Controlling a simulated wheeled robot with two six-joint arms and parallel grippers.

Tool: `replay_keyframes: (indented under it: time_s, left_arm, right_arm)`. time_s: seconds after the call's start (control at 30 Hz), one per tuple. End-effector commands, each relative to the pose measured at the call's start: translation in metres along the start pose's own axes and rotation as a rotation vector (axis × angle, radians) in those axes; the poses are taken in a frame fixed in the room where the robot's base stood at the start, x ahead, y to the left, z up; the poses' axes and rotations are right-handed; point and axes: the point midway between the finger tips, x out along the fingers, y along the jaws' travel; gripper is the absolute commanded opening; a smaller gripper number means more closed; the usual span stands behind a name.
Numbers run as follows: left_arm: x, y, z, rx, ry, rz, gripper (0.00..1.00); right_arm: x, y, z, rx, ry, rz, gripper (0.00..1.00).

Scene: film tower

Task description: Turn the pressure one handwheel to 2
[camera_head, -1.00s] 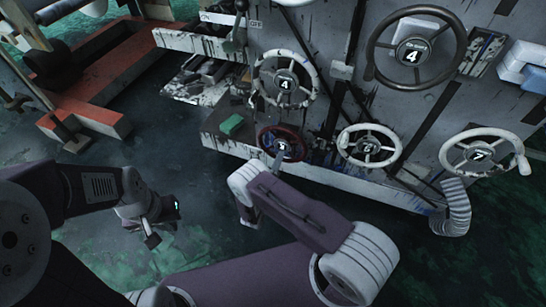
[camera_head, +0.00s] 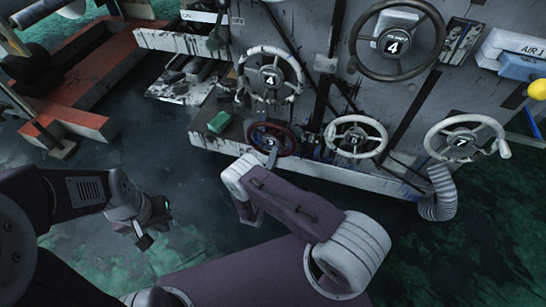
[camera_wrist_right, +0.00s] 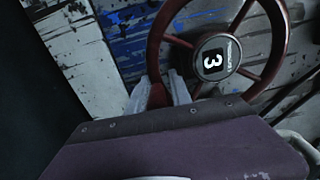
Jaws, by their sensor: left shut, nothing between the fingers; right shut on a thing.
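A dark red handwheel (camera_head: 285,138) is low on the panel in the head view. In the right wrist view the same red handwheel (camera_wrist_right: 212,60) has a black hub with a white 3, turned on its side in this view. The small lettering beside the 3 is too blurred to read. My right gripper (camera_wrist_right: 158,95) is shut on the rim of this wheel. My left gripper (camera_head: 152,222) is shut and empty, over the floor to the left, away from the panel.
White handwheels marked 4 (camera_head: 270,75), 71 (camera_head: 356,138) and 7 (camera_head: 463,142) surround the red one, with a dark wheel marked 4 (camera_head: 395,44) above. A green block (camera_head: 219,121) lies on the ledge. A ribbed hose (camera_head: 440,195) hangs at the right.

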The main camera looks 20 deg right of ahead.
Motion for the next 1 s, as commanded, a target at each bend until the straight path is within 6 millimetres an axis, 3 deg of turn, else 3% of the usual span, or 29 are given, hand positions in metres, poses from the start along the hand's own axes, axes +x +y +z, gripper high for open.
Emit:
replay_keyframes:
  time_s: [0.03, 0.07, 0.1, 0.67, 1.0]
  left_arm:
    - [0.001, 0.000, 0.000, 0.000, 0.000, 0.000, 0.00]
    - [0.001, 0.000, 0.000, 0.000, 0.000, 0.000, 0.00]
    - [0.001, 0.000, 0.000, 0.000, 0.000, 0.000, 0.00]
    - [-0.002, 0.000, 0.000, 0.000, 0.000, 0.000, 0.00]
    - [-0.028, 0.001, -0.003, 0.000, 0.000, 0.000, 0.00]
  right_arm:
    - [-0.001, 0.007, -0.008, -0.010, 0.014, 0.017, 0.00]
    - [-0.001, 0.007, -0.008, -0.010, 0.014, 0.017, 0.31]
    - [-0.001, 0.007, -0.007, -0.009, 0.013, 0.017, 0.41]
    - [-0.003, 0.002, -0.002, -0.003, 0.005, 0.009, 0.41]
    - [-0.057, -0.001, -0.002, -0.005, 0.001, 0.009, 0.41]
